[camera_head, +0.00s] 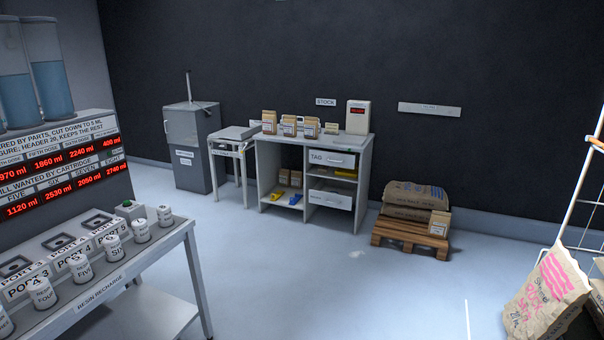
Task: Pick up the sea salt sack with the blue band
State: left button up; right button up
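Two large brown sacks, an upper one (417,194) and a lower one (404,213), lie stacked on a wooden pallet (408,235) against the dark wall. Their dark print is too small to read, and I make out no blue band on them. Neither of my grippers is in view.
A grey shelf unit (350,158) holds several small brown bags on top. Left of it stand a small table (234,145) and a grey bin (192,125). A resin recharge bench (178,240) fills the lower left. A white rack (580,200) stands right. The middle floor is clear.

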aim_at(311, 126)
jog(key=i, duration=3.35)
jog(key=i+u, duration=0.1)
jog(key=i, duration=0.65)
jog(key=i+l+u, duration=0.1)
jog(key=i, duration=0.7)
jog(key=i+l, duration=0.2)
jog(key=i, duration=0.55)
